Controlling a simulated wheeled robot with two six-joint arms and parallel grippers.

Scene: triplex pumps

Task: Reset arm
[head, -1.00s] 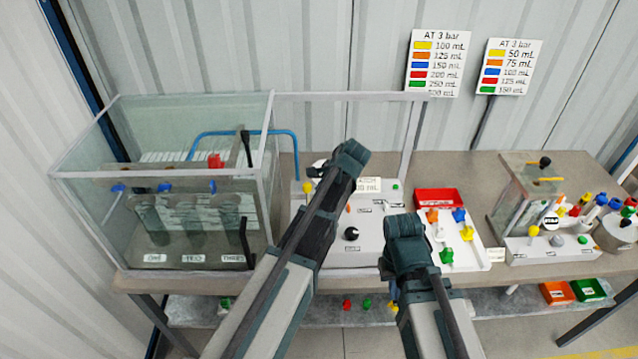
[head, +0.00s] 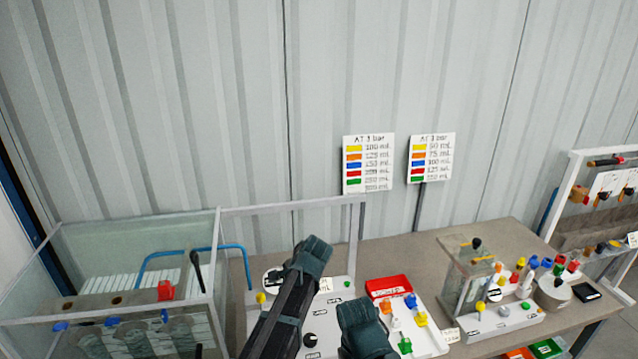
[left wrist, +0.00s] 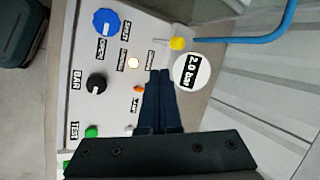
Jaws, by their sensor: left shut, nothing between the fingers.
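My left gripper (head: 312,255) comes in from the left and hangs over the back of the white control panel (head: 335,308) in the head view. In the left wrist view its two dark fingers (left wrist: 160,76) lie together, with nothing between them. They point over the panel between a blue knob (left wrist: 106,22), a black knob (left wrist: 96,82) and a round 2.0 bar gauge (left wrist: 192,71). I cannot tell whether they touch the panel. My right gripper (head: 364,328) is at the lower middle, left of the white tray; its fingers are not clear.
A glass tank (head: 130,240) with a blue pipe stands at the left. A smaller clear tank (head: 465,280) stands at the right. Two colour charts (head: 368,164) stand behind the bench.

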